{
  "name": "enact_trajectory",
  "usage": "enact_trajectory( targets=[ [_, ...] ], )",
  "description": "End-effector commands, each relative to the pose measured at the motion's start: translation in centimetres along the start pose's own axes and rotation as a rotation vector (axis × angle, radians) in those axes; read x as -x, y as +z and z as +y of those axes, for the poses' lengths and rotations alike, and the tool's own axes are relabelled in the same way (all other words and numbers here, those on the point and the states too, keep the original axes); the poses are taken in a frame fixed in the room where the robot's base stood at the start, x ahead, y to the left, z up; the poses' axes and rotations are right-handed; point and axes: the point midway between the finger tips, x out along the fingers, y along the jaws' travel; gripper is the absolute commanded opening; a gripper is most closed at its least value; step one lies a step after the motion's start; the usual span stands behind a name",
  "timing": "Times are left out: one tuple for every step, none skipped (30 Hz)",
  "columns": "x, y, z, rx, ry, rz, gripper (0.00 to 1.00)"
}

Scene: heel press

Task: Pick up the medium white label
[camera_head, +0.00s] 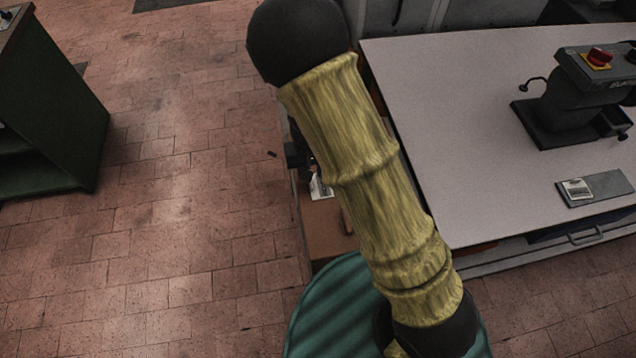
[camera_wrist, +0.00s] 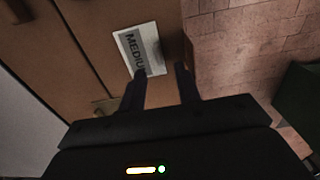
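The medium white label (camera_wrist: 140,50) lies flat on a brown cardboard surface in the wrist view, with "MEDIU" readable and the rest of the word hard to make out. In the head view a white label (camera_head: 320,187) shows in part beside my arm, which hides much of that area. My gripper (camera_wrist: 161,82) has its two dark fingers apart, with a gap between them. The fingertips are near the lower edge of the label. Nothing shows between the fingers, and I cannot tell how high they are above the label.
The brown cardboard surface (camera_wrist: 85,25) ends at the tiled floor. A white-topped table (camera_head: 450,110) stands to the right, bearing a dark press (camera_head: 575,95) with a red button and a grey plate (camera_head: 605,187). A green cabinet (camera_head: 50,110) stands at the left, with open floor between.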

Motion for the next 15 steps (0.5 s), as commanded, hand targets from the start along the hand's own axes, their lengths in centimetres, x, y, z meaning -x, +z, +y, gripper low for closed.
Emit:
enact_trajectory(
  targets=[
    [-0.6, 0.2, 0.0, -0.001, 0.001, -0.006, 0.33],
    [-0.9, 0.2, 0.0, -0.002, 0.002, -0.004, 0.33],
    [-1.6, 0.2, 0.0, -0.001, 0.001, -0.005, 0.33],
    [-2.0, 0.2, 0.0, -0.002, 0.0, -0.004, 0.33],
    [-2.4, 0.1, 0.0, -0.003, 0.0, -0.002, 0.33],
    [-2.7, 0.1, 0.0, 0.0, 0.0, -0.003, 0.33],
    [-2.9, 0.2, -0.1, 0.0, -0.001, -0.002, 0.33],
    [-3.0, 0.1, -0.1, -0.001, -0.001, -0.002, 0.33],
    [-3.1, 0.1, -0.1, -0.001, -0.001, 0.0, 0.33],
    [-3.2, 0.1, -0.1, -0.001, -0.001, 0.0, 0.33],
    [-3.2, 0.1, -0.1, 0.0, -0.001, 0.001, 0.33],
    [-3.1, 0.1, -0.1, 0.0, -0.001, 0.001, 0.33],
    [-3.1, 0.1, -0.1, 0.0, -0.001, 0.001, 0.33],
    [-3.1, 0.1, -0.1, 0.0, -0.001, 0.001, 0.33],
    [-3.1, 0.1, -0.1, 0.0, -0.001, 0.001, 0.33]
  ],
)
